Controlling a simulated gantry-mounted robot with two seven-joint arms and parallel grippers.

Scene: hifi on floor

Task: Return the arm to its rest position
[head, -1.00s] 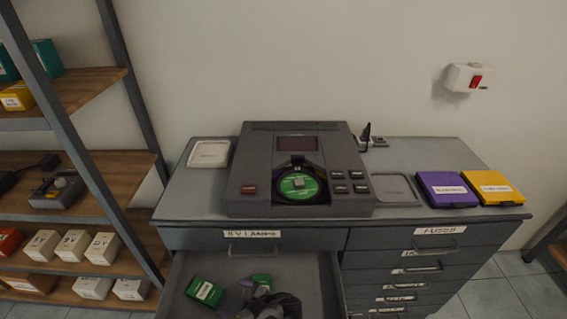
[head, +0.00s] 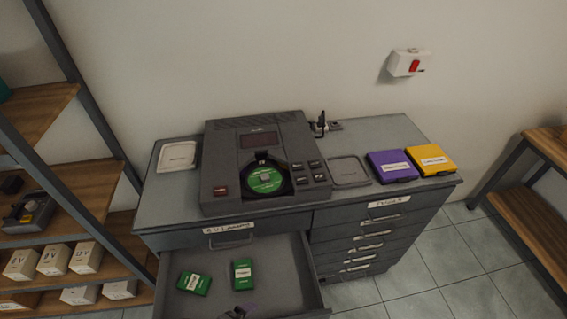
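A small dark and purplish shape (head: 240,312) shows at the bottom edge, over the front of the open drawer. It looks like the tip of one of my grippers, probably the right. It is cut off by the frame, and I cannot tell whether its fingers are open or shut. My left gripper is not in view. The open drawer (head: 275,270) holds two green boxes, one lying tilted at the left (head: 194,284) and one more upright (head: 243,274). Both lie apart from the dark shape.
The grey cabinet (head: 400,135) carries a dark machine with a green disc (head: 265,180), two shallow trays (head: 178,155) (head: 349,171), a purple case (head: 391,166) and a yellow case (head: 431,159). Shelves stand at left (head: 80,185) and right (head: 540,215). Tiled floor is clear at right.

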